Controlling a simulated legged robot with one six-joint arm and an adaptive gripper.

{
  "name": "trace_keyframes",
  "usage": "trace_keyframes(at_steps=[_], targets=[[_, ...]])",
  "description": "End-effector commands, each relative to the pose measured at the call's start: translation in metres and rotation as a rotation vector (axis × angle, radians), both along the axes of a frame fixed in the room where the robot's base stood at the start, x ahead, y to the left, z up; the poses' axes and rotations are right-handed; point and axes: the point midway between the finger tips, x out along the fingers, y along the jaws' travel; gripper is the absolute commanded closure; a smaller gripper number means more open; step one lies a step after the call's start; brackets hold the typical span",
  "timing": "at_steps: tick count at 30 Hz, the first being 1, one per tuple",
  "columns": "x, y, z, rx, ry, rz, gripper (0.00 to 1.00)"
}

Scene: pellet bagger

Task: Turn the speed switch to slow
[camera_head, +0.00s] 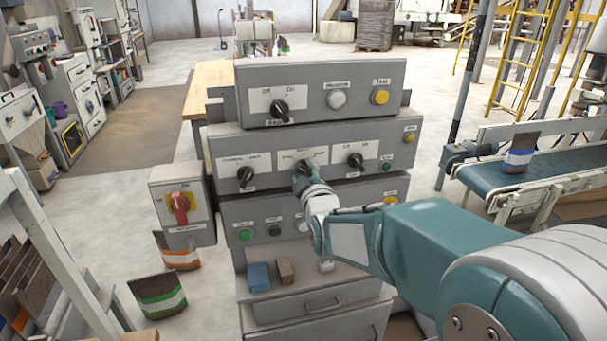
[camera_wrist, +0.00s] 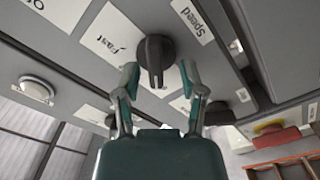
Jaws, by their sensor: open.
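The speed switch is a black rotary knob (camera_wrist: 154,58) on the grey panel. In the wrist view it sits between a "Speed" label (camera_wrist: 193,20) and a "Fast" label (camera_wrist: 112,36); another white label (camera_wrist: 181,104) is partly hidden behind a finger. My gripper (camera_wrist: 159,72) is open, with one fingertip on each side of the knob. I cannot tell whether they touch it. In the head view my gripper (camera_head: 304,172) reaches the middle knob of the panel's second row and mostly hides it.
Other knobs stand left (camera_head: 246,176) and right (camera_head: 356,160) of it in the same row. A top row holds a knob (camera_head: 281,111) and a yellow button (camera_head: 380,97). A red switch (camera_head: 179,207) is on a box at left. Blocks (camera_head: 258,277) lie on the ledge below.

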Motion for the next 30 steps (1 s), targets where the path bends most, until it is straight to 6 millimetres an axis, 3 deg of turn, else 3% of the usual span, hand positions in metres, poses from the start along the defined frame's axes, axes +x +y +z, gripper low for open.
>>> trace_keyframes(at_steps=[5, 15, 21, 30], targets=[[-0.014, -0.004, 0.001, 0.0, -0.001, -0.001, 0.47], [-0.076, -0.02, 0.0, -0.001, -0.001, 0.001, 0.47], [-0.104, -0.027, -0.001, -0.002, 0.0, 0.001, 0.47], [-0.115, -0.03, -0.002, -0.002, 0.001, 0.001, 0.47]])
